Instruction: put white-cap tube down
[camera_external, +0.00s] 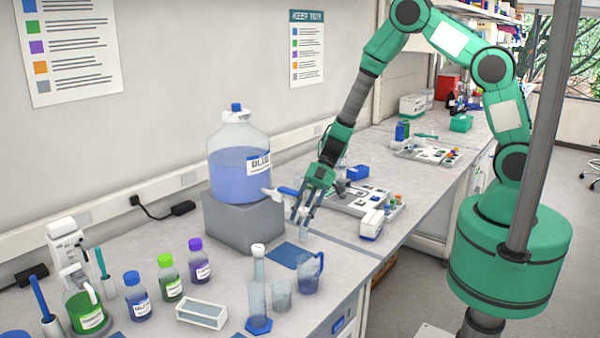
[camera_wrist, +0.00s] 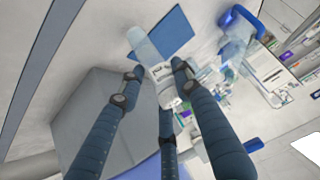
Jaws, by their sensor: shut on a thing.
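My gripper (camera_external: 303,212) points down at the front right of the grey block. It is shut on the white-cap tube (camera_external: 304,231), a small pale tube whose lower end hangs below the fingertips. In the wrist view the tube (camera_wrist: 141,44) shows as a clear body beyond the fingertips (camera_wrist: 155,80), close to a blue mat (camera_wrist: 163,33). The mat (camera_external: 284,256) lies flat on the bench below and left of the tube. The tube's upper part is largely hidden by the fingers. I cannot tell whether its bottom touches anything.
A large blue-liquid carboy (camera_external: 238,170) stands on the grey block (camera_external: 243,224) to the left. A graduated cylinder (camera_external: 257,295), a beaker (camera_external: 281,294) and a blue-handled jug (camera_external: 309,275) stand in front. A tray of small items (camera_external: 353,203) lies to the right.

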